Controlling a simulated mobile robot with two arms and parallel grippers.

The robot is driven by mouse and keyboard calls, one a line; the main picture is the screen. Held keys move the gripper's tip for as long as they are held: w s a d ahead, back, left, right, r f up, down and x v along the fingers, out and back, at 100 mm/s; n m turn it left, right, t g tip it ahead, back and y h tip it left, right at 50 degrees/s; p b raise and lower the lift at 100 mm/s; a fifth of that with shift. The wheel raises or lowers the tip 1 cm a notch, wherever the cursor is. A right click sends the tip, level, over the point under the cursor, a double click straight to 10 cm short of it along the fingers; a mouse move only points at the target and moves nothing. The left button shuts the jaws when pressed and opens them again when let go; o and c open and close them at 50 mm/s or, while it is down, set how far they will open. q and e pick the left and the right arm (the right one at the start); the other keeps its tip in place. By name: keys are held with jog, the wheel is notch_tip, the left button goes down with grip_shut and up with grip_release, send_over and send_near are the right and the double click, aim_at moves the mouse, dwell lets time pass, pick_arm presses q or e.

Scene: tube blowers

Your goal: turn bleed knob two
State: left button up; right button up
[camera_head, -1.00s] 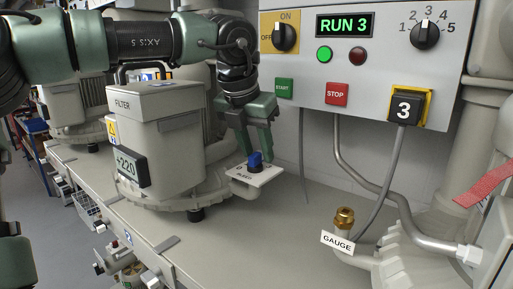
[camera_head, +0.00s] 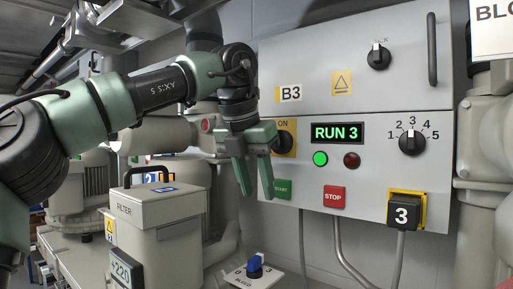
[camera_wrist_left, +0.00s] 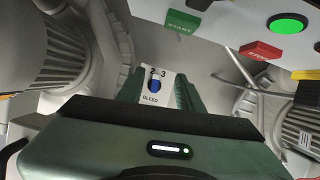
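The blue bleed knob (camera_head: 255,265) sits on a white plate (camera_head: 240,279) marked BLEED, low in the head view. In the left wrist view the knob (camera_wrist_left: 155,86) shows beyond the gripper body, with the numerals 2 and 3 on its plate (camera_wrist_left: 150,99). Which mark the knob points to is too small to tell. My left gripper (camera_head: 255,195) is above the knob and apart from it, fingers pointing down, spread and empty. It is in front of the control panel's left edge. My right gripper is in neither current view.
The grey control panel (camera_head: 375,182) reads RUN 3 with a green light (camera_head: 320,158) lit. A filter housing (camera_head: 160,215) stands left of the knob.

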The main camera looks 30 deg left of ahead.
pick_arm(q)
notch_tip(320, 180, up, 6)
jog(key=p, duration=0.2)
jog(key=shift+p, duration=0.4)
